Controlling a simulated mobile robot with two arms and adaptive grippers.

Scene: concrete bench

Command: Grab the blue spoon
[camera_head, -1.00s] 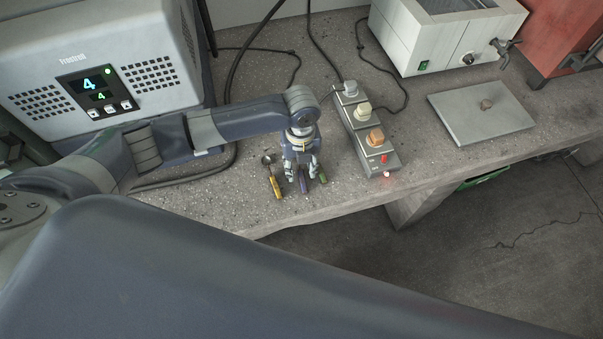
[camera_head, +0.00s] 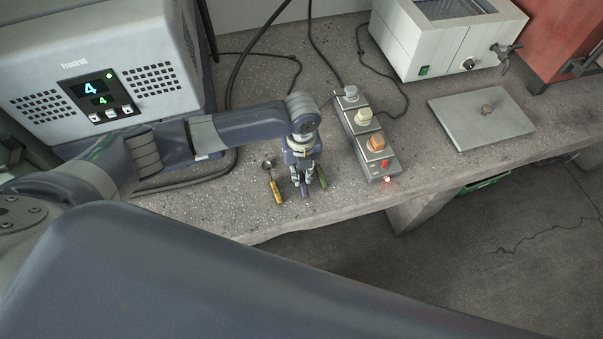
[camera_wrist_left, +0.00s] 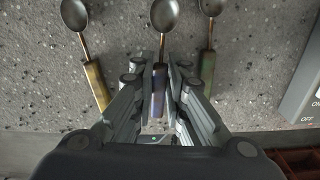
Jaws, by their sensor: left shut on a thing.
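The blue spoon (camera_wrist_left: 159,87) lies between a yellow-handled spoon (camera_wrist_left: 95,84) and a green-handled spoon (camera_wrist_left: 208,70) in the left wrist view. Its metal bowl points away from me. My left gripper (camera_wrist_left: 160,88) is shut on its handle, with a finger on each side. In the head view the gripper (camera_head: 304,182) points down at the bench, and the blue handle end (camera_head: 305,191) shows below the fingers. The yellow spoon (camera_head: 275,185) is at its left and the green one (camera_head: 322,178) is close at its right. My right gripper is not in view.
The concrete bench (camera_head: 225,205) ends at a front edge close to the spoons. A display unit (camera_head: 95,70) stands left; a steel lid (camera_head: 480,118) lies farther right. Cables run behind.

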